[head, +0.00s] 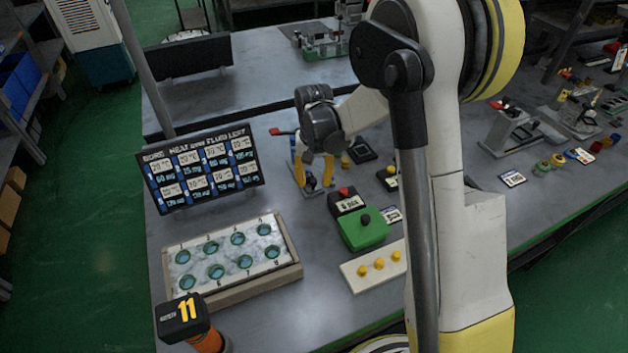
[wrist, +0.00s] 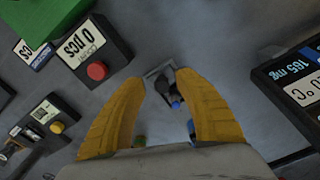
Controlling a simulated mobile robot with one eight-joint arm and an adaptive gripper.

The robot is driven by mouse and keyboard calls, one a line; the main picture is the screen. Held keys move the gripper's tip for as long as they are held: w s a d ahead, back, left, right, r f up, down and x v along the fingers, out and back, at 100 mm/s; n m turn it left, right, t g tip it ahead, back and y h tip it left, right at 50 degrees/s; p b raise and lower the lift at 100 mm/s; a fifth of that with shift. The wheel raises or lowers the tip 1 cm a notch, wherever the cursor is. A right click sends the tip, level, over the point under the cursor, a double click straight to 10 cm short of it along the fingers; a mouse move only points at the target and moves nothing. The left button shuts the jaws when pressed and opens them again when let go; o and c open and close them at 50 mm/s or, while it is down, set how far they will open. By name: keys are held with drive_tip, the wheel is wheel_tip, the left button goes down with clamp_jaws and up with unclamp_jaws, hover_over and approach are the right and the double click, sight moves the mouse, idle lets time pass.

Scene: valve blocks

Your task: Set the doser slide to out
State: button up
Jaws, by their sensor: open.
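My gripper (head: 313,178) is over the table, pointing down, with its two yellow fingers apart and nothing seen held. It also shows in the wrist view (wrist: 160,105). Between and beyond the fingertips there is a small grey bracket with a dark part and a blue tip (wrist: 172,92); I take this to be the doser, but no label shows. In the head view a red lever (head: 281,131) and a blue part (head: 293,144) show just left of my gripper. My fingers hide part of this device. I cannot tell the slide's position.
A black counter box with a red button (head: 346,202) and a green box with a black knob (head: 364,230) stand close by. A sign board (head: 200,168) and a tray with round wells (head: 290,268) are to the left. A white strip with yellow knobs (head: 352,279) lies in front.

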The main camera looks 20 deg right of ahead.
sight(314, 182)
wheel_tip(314, 182, up, 12)
drive_tip(key=shift+f, duration=0.15)
idle(0.4)
drive_tip(key=s+r+n+t, duration=0.1)
drive_tip(key=s+r+t, duration=0.2)
drive_tip(key=s+r, duration=0.6)
drive_tip(key=s+f+n+t, duration=0.2)
drive_tip(key=s+t, duration=0.2)
drive_tip(key=s, duration=0.8)
drive_tip(key=shift+s+a, duration=0.35)
drive_tip(key=shift+a, duration=0.1)
